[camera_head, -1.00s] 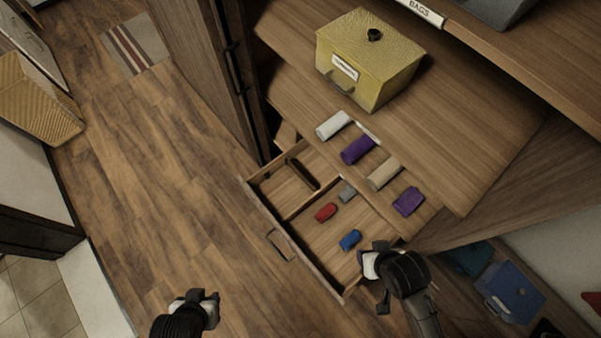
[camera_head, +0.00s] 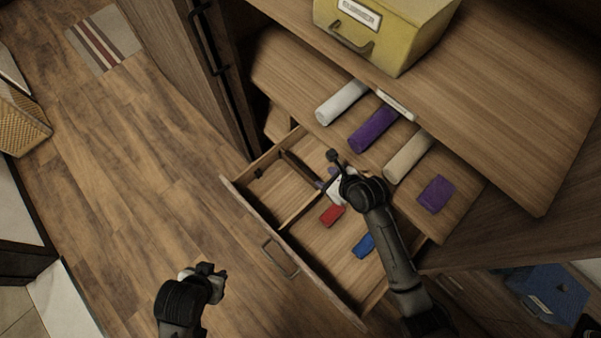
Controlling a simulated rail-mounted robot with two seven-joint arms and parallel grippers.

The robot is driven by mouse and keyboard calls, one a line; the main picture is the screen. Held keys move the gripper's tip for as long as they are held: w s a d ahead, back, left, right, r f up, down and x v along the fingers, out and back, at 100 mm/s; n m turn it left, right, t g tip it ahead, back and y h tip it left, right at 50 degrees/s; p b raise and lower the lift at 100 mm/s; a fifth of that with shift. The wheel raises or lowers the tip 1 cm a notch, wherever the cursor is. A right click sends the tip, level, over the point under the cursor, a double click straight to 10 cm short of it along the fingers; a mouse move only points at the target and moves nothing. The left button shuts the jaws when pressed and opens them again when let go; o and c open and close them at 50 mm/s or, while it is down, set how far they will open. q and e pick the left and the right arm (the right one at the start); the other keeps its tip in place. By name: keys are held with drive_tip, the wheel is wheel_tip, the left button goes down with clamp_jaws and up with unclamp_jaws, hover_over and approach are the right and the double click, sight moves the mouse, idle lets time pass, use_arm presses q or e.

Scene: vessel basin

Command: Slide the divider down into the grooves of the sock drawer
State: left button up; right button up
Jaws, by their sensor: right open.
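The sock drawer (camera_head: 318,283) is pulled open, with a fixed-looking partition (camera_head: 298,214) across its inside. A dark brown strip (camera_head: 300,168), probably the divider, is in the far part of the left compartment. I cannot tell whether it touches any groove. A small dark piece (camera_head: 258,174) on the drawer's left side may be a groove. My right gripper (camera_head: 329,172) is open over the drawer, near the strip's right end, and hides what is under it. My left gripper (camera_head: 200,270) is over the floor, left of the drawer front; its jaw opening is unclear.
A red rolled sock (camera_head: 332,215) and a blue one (camera_head: 364,246) lie in the right compartment. White (camera_head: 341,102), purple (camera_head: 373,128), beige (camera_head: 408,157) and smaller purple (camera_head: 435,194) rolls lie on the shelf behind. A yellow box (camera_head: 400,35) stands above.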

drive_tip(key=m+b, duration=0.1)
drive_tip(key=b, duration=0.1)
approach(303, 167)
drive_tip(key=x, duration=0.3)
drive_tip(key=shift+s+a+f, duration=0.15)
drive_tip(key=shift+f, duration=0.1)
drive_tip(key=shift+b+x, duration=0.95)
drive_tip(key=shift+x, duration=2.25)
drive_tip(key=shift+r, duration=0.15)
drive_tip(key=shift+c, duration=0.3)
clamp_jaws()
